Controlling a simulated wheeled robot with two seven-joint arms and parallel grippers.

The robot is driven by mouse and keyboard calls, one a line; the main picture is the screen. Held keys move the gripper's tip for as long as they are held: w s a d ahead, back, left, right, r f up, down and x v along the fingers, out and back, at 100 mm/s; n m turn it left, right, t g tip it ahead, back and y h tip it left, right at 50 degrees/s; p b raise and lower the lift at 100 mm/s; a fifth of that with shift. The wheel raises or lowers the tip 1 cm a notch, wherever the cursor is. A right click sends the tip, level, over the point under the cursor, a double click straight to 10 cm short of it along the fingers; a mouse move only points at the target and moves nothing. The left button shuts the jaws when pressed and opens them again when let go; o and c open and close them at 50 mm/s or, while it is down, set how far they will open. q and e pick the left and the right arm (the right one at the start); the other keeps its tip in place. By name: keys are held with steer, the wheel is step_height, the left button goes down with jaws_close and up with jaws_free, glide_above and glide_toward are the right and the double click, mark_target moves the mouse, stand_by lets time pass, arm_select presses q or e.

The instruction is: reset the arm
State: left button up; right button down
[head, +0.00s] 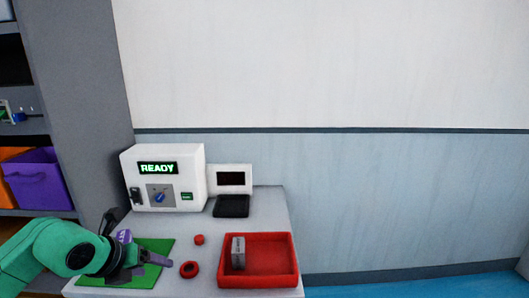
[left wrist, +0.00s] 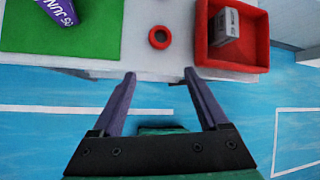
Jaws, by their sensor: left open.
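My left gripper (head: 157,260) is over the front left of the white table, close to the green mat (head: 148,277). In the left wrist view my left gripper (left wrist: 159,75) has its two purple fingers spread, with nothing between them. The fingertips point toward the table's front edge, with blue floor seen around them. My green left arm comes in from the left and hides part of the mat. My right gripper is in neither view.
On the table are a purple lettered object (left wrist: 62,10) on the mat, a red ring (left wrist: 159,46), a small red piece (head: 199,239) and a red tray (head: 267,283) with a grey box (head: 238,253). A white machine (head: 175,160) reading READY stands behind. Shelves (head: 75,100) are at left.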

arm_select(q)
steer(key=s+d+r+m+t+h, duration=0.1)
steer(key=d+r+h, duration=0.15)
steer(key=d, duration=0.35)
steer(key=d+r+t+h, duration=0.1)
steer(key=d+h, duration=0.3)
steer(key=d, duration=0.3)
steer(key=d+r+n+t+h, duration=0.4)
steer(key=r+h, duration=0.1)
steer(key=r, duration=0.4)
steer(key=w+a+n+t+y, duration=0.2)
steer(key=a+n+t+y, duration=0.75)
steer(key=n, duration=0.75)
steer(key=s+a+f+n+g+y, duration=0.3)
steer(key=a+f+n+g+y, duration=0.5)
steer(key=f, duration=0.5)
steer(key=s+d+f+n+g+h, duration=0.35)
steer(key=s+f+g, duration=0.75)
steer(key=s+f, duration=0.7)
step_height(320, 180, down, 24)
steer(key=s+r+g, duration=0.1)
steer(key=s, duration=0.1)
steer(key=s+a+f+g, duration=0.1)
steer(key=s+a+f, duration=0.1)
steer(key=s+f, duration=1.3)
steer(key=shift+s+a+m, duration=0.3)
steer(key=shift+s+m, duration=0.05)
steer(key=shift+s, duration=0.35)
